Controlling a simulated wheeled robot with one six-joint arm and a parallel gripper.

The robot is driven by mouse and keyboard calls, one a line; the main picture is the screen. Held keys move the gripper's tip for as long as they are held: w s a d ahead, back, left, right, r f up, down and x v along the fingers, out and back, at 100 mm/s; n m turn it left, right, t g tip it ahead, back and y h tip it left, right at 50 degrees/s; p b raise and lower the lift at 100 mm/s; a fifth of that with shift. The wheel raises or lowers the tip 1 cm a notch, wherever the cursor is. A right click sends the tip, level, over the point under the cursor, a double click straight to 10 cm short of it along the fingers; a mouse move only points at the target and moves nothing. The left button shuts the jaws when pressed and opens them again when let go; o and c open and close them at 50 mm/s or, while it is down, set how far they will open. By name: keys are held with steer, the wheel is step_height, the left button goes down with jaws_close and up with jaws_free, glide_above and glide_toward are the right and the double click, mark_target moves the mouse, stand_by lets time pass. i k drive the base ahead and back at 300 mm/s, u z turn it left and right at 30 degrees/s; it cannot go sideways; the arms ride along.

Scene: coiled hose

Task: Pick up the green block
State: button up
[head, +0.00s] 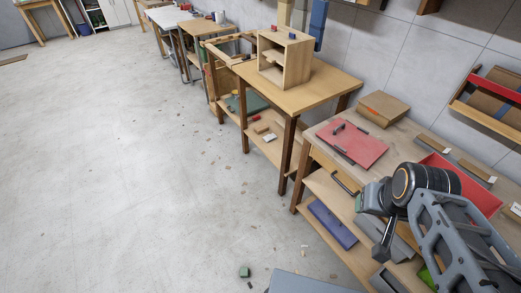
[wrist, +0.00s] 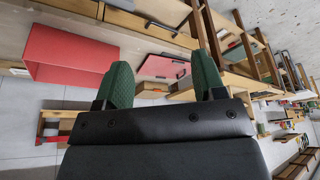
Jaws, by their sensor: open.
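A small green block (head: 244,271) lies on the concrete floor near the bottom of the head view, left of the workbenches and well apart from my arm. I cannot make it out in the wrist view. My gripper (wrist: 163,72) shows in the wrist view with its two green fingers spread apart and nothing between them. In the head view my arm is raised over the near workbench at the right, far from the block.
The near workbench holds a red board (head: 352,143), a cardboard box (head: 383,107) and a red bin (head: 470,185). A wooden table (head: 325,82) with an open wooden box (head: 284,57) stands behind. Small scraps dot the floor, and the left floor is open.

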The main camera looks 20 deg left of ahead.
mark_target(243, 271)
steer(key=u, duration=1.6)
steer(key=k, duration=0.45)
steer(key=u, duration=1.7)
steer(key=i, duration=2.25)
steer(key=z, duration=3.8)
